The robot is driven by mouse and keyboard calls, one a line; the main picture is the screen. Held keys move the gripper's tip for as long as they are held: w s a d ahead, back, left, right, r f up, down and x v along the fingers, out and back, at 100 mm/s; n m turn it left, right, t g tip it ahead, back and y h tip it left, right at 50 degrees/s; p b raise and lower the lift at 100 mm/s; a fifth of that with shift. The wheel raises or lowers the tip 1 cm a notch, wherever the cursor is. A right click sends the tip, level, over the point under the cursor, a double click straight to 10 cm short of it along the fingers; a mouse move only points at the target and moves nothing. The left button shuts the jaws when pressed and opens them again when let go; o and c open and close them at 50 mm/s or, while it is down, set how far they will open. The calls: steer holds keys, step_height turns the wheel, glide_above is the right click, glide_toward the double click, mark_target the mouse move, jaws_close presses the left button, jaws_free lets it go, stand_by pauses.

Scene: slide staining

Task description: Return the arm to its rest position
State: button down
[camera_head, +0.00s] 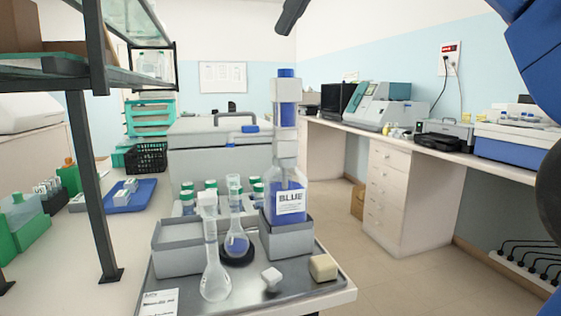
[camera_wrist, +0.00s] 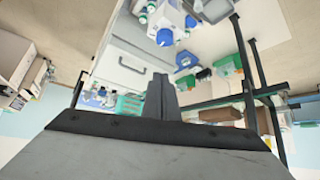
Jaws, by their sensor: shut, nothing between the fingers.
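My gripper (camera_wrist: 161,98) shows in the wrist view as two dark grey fingers pressed together, shut with nothing between them. It points over the workbench, clear of the things there. In the head view, blue parts of my arm (camera_head: 535,45) fill the upper right corner. A dark piece (camera_head: 292,15) hangs in from the top edge above the bench; I cannot tell for certain that it is my gripper's tip. The rest of the arm is out of frame.
A metal tray (camera_head: 255,300) at the bench's front holds flasks (camera_head: 215,282), grey bins (camera_head: 178,262) and a tall bottle labelled BLUE (camera_head: 290,203). A shelf frame (camera_head: 92,180) stands at left. A side counter (camera_head: 425,148) runs along the right, with open floor between.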

steer(key=s+d+f+m+h, duration=0.1)
steer(key=s+d+f+m, duration=0.1)
steer(key=d+f, duration=0.5)
steer(key=s+d+f+m+h, duration=0.15)
steer(key=d+f, duration=0.25)
steer(key=f, duration=0.7)
steer(key=s+d+f+m+h, duration=0.1)
steer(key=d+f+m, duration=0.1)
steer(key=d+f, duration=0.5)
steer(key=s+d+f+m, duration=0.1)
steer(key=s+f, duration=0.4)
steer(key=f, duration=0.6)
steer(key=s+d+f+m+h, duration=0.1)
steer(key=s+d+f, duration=0.3)
steer(key=f, duration=0.8)
steer(key=s+d+f+m+h, duration=0.1)
steer(key=s+d+f, duration=0.2)
steer(key=f, duration=0.9)
steer(key=s, duration=0.3)
steer(key=shift+s+d+f+m+g, duration=0.25)
steer(key=shift+s+m+g, duration=0.1)
steer(key=shift+g, duration=0.05)
